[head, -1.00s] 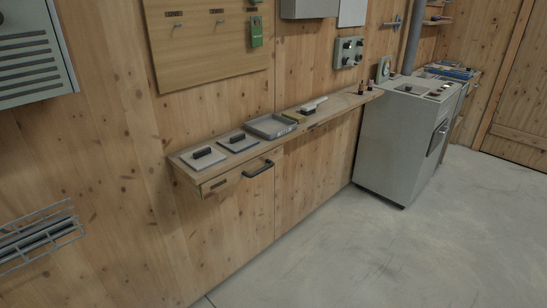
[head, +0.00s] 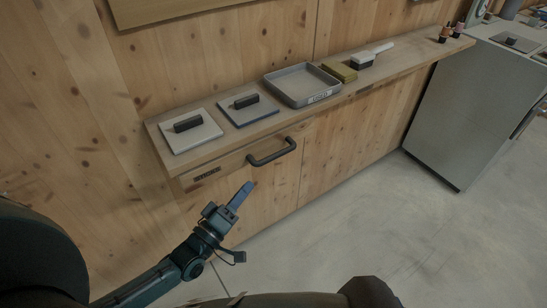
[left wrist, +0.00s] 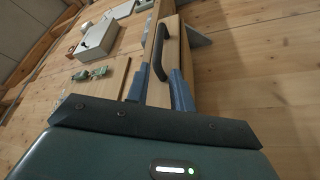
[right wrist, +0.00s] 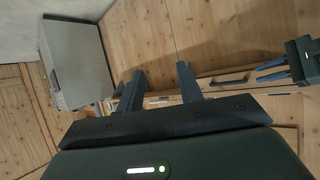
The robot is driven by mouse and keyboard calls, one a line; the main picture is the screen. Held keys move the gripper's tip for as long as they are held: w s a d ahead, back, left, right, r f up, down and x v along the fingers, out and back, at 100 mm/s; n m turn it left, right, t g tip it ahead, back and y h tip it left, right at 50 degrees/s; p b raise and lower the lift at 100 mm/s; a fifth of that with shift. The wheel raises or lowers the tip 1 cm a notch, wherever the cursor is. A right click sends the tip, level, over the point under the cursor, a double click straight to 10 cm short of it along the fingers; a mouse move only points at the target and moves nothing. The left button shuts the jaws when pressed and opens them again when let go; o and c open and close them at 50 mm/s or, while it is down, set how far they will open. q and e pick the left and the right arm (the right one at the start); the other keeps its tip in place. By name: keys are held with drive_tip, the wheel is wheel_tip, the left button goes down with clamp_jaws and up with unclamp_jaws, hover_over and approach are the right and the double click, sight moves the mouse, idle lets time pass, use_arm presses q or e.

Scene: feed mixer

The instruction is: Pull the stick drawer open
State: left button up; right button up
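The stick drawer (head: 233,163) is a wooden front under the left end of a wall shelf, with a small dark label and a dark bar handle (head: 272,151). The drawer looks closed. My left gripper (head: 243,193) is below and in front of the handle, apart from it. In the left wrist view, its two blue fingers (left wrist: 159,88) are open and empty, with the handle (left wrist: 160,50) ahead between their lines. My right gripper (right wrist: 161,82) is open and empty in the right wrist view, and I do not make it out in the head view.
On the shelf (head: 163,143) lie two plates with dark grips (head: 192,137) (head: 248,110), a grey tray (head: 301,86), a yellowish block (head: 339,72) and a brush (head: 371,56). A grey cabinet (head: 471,110) stands at right. The floor (head: 370,215) in front is clear.

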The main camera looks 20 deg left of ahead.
sight(273, 155)
use_arm(q)
drive_tip(key=p+x, duration=0.1)
drive_tip(key=x, duration=1.1)
drive_tip(key=shift+d, duration=0.1)
drive_tip(key=shift+c, duration=0.3)
clamp_jaws()
